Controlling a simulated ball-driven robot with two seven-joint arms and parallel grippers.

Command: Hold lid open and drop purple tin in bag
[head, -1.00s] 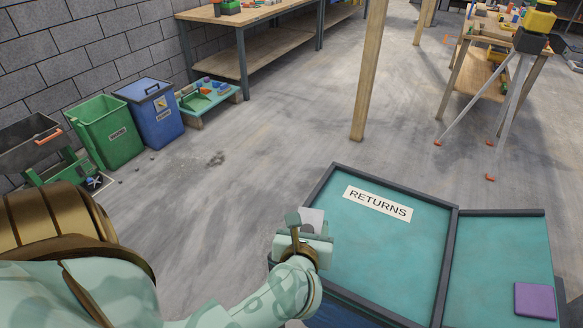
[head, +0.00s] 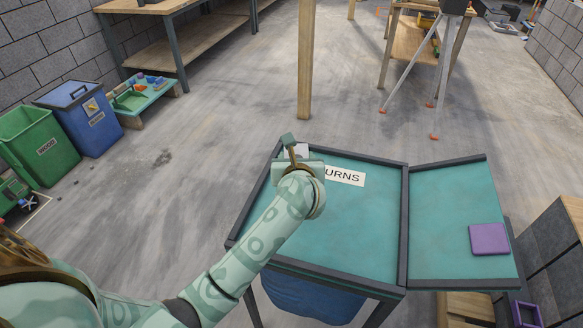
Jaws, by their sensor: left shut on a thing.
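The teal lid (head: 330,225) with a dark rim and a "RETURNS" label lies over the stand, looking flat. The blue bag (head: 312,300) hangs below it; its opening is hidden. The purple tin (head: 489,239), flat and square, lies on the teal side shelf (head: 440,200) right of the lid. My left gripper (head: 292,148) is at the lid's far left edge and shut, seemingly on the lid's edge or handle; the hand hides the contact. My left forearm crosses over the lid's left side. My right gripper is not in view.
A green bin (head: 40,145) and blue bin (head: 80,118) stand at the left, beside a low tray of small items (head: 140,98). A wooden post (head: 305,60) rises behind the stand. A dark cabinet (head: 550,245) and a purple open box (head: 527,314) are at right.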

